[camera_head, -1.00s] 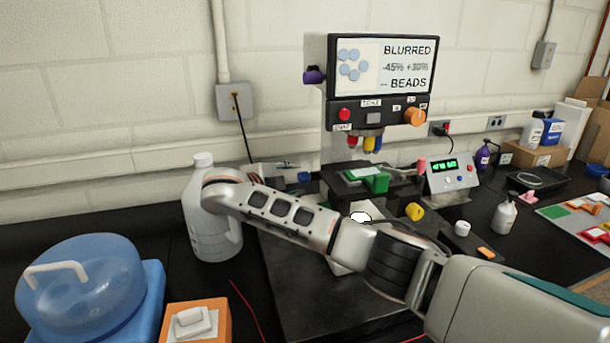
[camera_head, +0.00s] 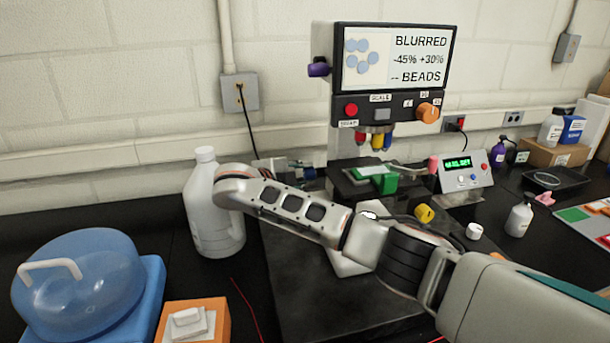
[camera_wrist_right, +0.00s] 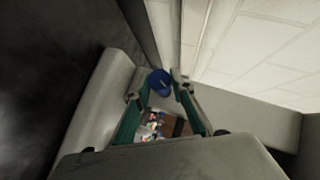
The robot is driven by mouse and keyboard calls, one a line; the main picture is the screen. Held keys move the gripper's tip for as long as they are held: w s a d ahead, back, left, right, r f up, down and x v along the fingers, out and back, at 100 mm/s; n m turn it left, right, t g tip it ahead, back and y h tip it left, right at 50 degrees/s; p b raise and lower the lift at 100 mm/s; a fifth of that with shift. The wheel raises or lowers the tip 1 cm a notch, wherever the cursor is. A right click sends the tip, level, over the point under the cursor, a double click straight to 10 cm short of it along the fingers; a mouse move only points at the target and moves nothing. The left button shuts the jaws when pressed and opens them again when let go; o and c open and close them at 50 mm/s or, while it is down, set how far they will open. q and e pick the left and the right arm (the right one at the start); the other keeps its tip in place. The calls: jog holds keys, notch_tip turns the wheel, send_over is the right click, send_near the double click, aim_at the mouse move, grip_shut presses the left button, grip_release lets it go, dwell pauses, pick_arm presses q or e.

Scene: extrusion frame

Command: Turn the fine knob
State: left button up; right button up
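A blue knob (camera_head: 308,174) sits low on the left side of the microscope-like stand (camera_head: 365,172). It also shows in the right wrist view (camera_wrist_right: 159,82), at the fingertips. I cannot read a label on it. My right gripper (camera_wrist_right: 161,80) appears open, with one green-padded finger on each side of the blue knob. I cannot tell whether the fingers touch it. In the head view the right gripper (camera_head: 288,165) is small and partly hidden behind my right arm. My left gripper is not in view.
A screen (camera_head: 396,58) reads BLURRED, -45% +30%, BEADS. A purple knob (camera_head: 318,68), an orange knob (camera_head: 428,112) and a yellow knob (camera_head: 425,214) show nearby. A white jug (camera_head: 212,205) stands close left of my arm; a blue-domed container (camera_head: 78,275) is at front left.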

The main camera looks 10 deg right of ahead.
jog(key=shift+d+f, duration=0.1)
jog(key=shift+f+m+t+h, duration=0.15)
jog(key=shift+m+t+h, duration=0.25)
jog(key=shift+m+t, duration=0.5)
jog(key=shift+m+t+h, duration=0.8)
jog(key=shift+m+t, duration=0.4)
jog(key=o, duration=1.1)
